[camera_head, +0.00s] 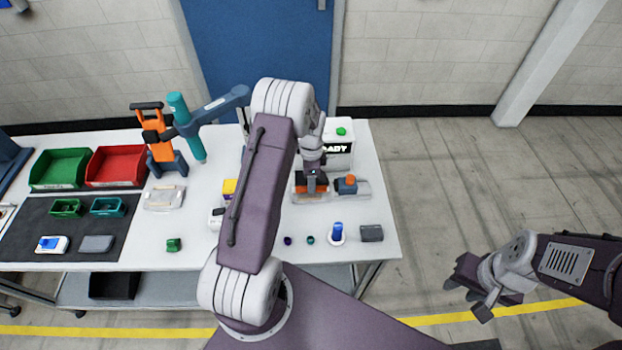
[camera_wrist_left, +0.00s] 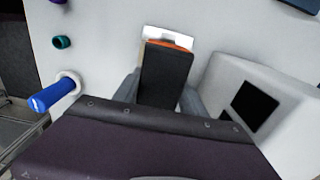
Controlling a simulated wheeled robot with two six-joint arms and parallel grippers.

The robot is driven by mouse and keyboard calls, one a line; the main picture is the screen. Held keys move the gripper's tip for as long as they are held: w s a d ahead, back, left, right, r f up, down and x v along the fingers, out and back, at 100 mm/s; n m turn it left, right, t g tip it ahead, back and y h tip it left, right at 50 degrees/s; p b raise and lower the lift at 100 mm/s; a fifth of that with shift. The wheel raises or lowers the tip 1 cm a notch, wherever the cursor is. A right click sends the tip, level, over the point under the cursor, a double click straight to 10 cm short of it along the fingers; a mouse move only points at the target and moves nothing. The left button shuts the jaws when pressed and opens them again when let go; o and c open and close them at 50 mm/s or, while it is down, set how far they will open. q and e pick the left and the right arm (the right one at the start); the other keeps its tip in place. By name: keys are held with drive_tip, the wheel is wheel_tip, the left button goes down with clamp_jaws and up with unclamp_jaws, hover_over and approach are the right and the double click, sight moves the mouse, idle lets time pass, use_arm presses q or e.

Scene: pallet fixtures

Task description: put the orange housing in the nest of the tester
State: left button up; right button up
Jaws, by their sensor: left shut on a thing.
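The orange housing (camera_head: 302,189) is under my left gripper (camera_head: 312,187) in the head view, in front of the tester (camera_head: 337,152) with its lit display and green button. In the left wrist view, a dark block with an orange edge (camera_wrist_left: 172,44) lies between the grey fingers of my left gripper (camera_wrist_left: 162,95); the gripper is shut on it. A pale plate (camera_wrist_left: 155,33) shows just beyond it. I cannot tell whether the housing is seated in the nest; the gripper hides the contact. My right gripper (camera_head: 470,292) is open and empty, off the table's right side.
A blue block with an orange top (camera_head: 346,185) stands close right of the left gripper. A blue peg in a white ring (camera_head: 337,233), a grey block (camera_head: 371,233) and small rings are nearer the front edge. Green (camera_head: 60,168) and red bins (camera_head: 116,166) stand at left.

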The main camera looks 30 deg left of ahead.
use_arm(q)
drive_tip(key=shift+f+b, duration=0.75)
drive_tip(key=shift+f, duration=0.5)
idle(1.2)
drive_tip(key=o, duration=1.5)
drive_tip(key=shift+o, duration=0.2)
wheel_tip(320, 180, up, 9)
drive_tip(key=shift+r+b, duration=0.1)
drive_tip(key=shift+b, duration=0.85)
